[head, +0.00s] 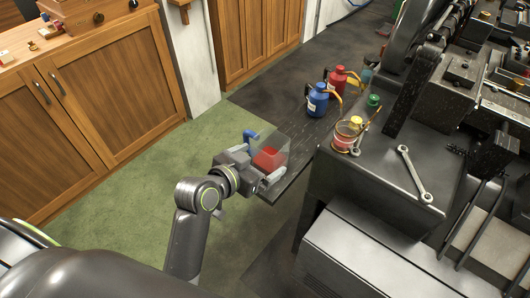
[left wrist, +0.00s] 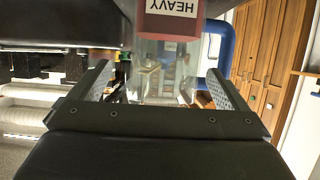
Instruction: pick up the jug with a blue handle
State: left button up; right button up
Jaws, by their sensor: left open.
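The jug (head: 270,157) is clear with a red part and a blue handle (head: 250,136). It stands at the near end of a dark ledge. My left gripper (head: 262,170) is at the jug, with its jaws open. In the left wrist view the picture is inverted: the jug's clear body (left wrist: 160,80) lies between the two spread fingers of the left gripper (left wrist: 162,88). Its red part carries a label reading HEAVY (left wrist: 171,8). The blue handle (left wrist: 222,45) sits behind the right-hand finger. I cannot tell whether the fingers touch the jug. My right gripper is not in view.
A blue jug (head: 317,101) and a red jug (head: 337,80) stand farther along the ledge. Green floor (head: 150,190) is open at left, before wooden cabinets (head: 110,100).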

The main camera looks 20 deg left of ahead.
aim_at(268, 150)
pick_arm(q)
jog(key=x, duration=0.4)
jog(key=shift+w+a+f, duration=0.15)
jog(key=shift+w, duration=0.3)
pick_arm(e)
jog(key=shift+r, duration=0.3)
pick_arm(q)
jog(key=c, duration=1.3)
jog(key=shift+o, duration=0.2)
